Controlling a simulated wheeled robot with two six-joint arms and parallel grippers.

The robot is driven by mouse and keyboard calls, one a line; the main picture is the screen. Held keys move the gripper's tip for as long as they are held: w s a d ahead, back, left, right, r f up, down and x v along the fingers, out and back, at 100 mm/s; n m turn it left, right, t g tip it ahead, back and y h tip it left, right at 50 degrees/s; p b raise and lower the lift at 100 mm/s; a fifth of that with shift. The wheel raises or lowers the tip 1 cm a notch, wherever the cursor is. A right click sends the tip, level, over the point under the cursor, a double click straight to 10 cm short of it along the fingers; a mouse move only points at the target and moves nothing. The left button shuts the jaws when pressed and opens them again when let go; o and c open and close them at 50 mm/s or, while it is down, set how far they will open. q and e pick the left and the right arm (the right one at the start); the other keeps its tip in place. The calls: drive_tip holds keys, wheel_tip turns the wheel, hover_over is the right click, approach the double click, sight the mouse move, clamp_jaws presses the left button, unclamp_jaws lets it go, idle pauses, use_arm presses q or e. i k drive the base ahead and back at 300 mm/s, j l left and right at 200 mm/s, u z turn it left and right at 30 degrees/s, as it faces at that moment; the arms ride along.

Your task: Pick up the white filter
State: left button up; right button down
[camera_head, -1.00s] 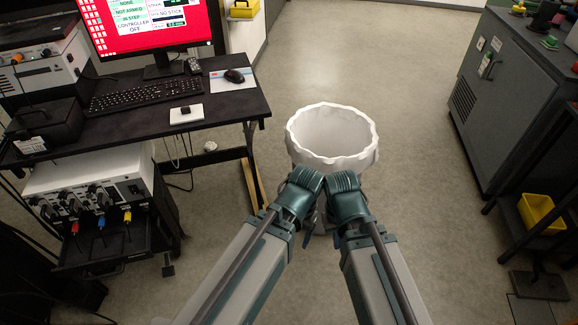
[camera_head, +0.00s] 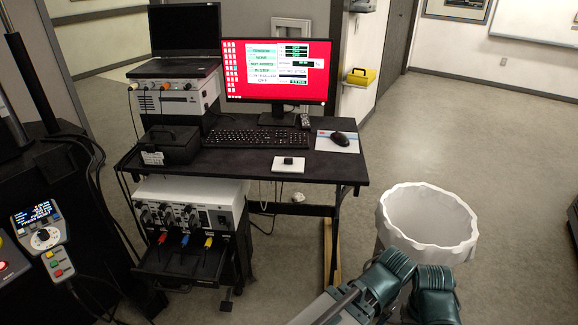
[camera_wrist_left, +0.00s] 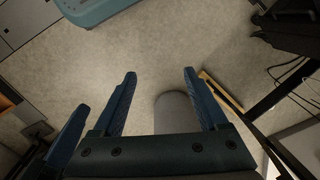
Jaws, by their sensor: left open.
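No thing in view is plainly a white filter. A small flat white square with a dark piece on top (camera_head: 289,164) lies on the black desk in the head view; I cannot tell whether it is the filter. In the wrist view my left gripper (camera_wrist_left: 160,73) is open, its two blue fingers apart with nothing between the tips. It points down over the floor. In the head view both wrists are at the lower right, in front of a white round bin, and hide their fingers. Another blue finger at the left of the wrist view may be my right gripper's.
The white bin with a wavy rim (camera_head: 429,240) stands right of the black desk (camera_head: 240,165). The desk holds a monitor (camera_head: 277,72), keyboard (camera_head: 256,139), mouse (camera_head: 339,139) and black box (camera_head: 171,145). Under it is a white instrument (camera_head: 190,203). Floor at the right is clear.

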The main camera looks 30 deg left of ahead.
sight(281, 164)
drive_tip(key=u, duration=1.45)
drive_tip(key=k+u, duration=0.15)
drive_tip(key=u, duration=0.15)
drive_tip(key=k+j+u, duration=0.25)
drive_tip(key=k+j, duration=0.1)
drive_tip(key=i+l+z, duration=0.1)
drive_tip(key=i+l, duration=0.35)
drive_tip(key=i+l+z, duration=0.1)
drive_tip(key=i+l, duration=0.3)
drive_tip(key=i, duration=0.15)
drive_tip(key=i+l, duration=0.4)
drive_tip(key=i, duration=0.15)
drive_tip(key=z, duration=0.05)
